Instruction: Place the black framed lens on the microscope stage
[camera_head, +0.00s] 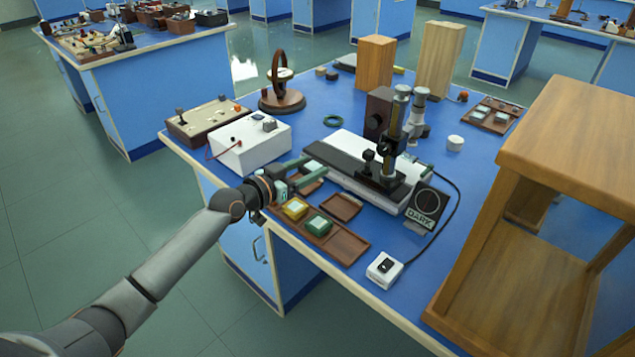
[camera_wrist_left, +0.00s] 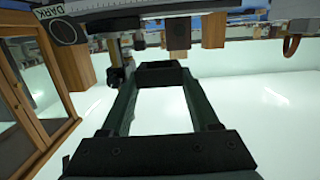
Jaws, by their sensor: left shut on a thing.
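My left gripper (camera_head: 305,168) reaches in over the tray (camera_head: 352,248) at the bench's front edge. In the left wrist view its fingers (camera_wrist_left: 160,78) are shut on a dark, flat piece (camera_wrist_left: 160,66), which looks like the black framed lens. The head view hides most of this piece behind the fingers. A yellow framed lens (camera_head: 294,208) and a green framed lens (camera_head: 318,226) lie in the tray. The microscope (camera_head: 393,135) stands behind and to the right of the gripper. My right gripper is not in view.
A white box (camera_head: 250,143) stands left of the gripper. A DARK sign (camera_head: 424,207), a black cable and a white switch box (camera_head: 384,268) lie right of the tray. A wooden cabinet (camera_head: 540,190) fills the right side. A ring stand (camera_head: 281,95) stands farther back.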

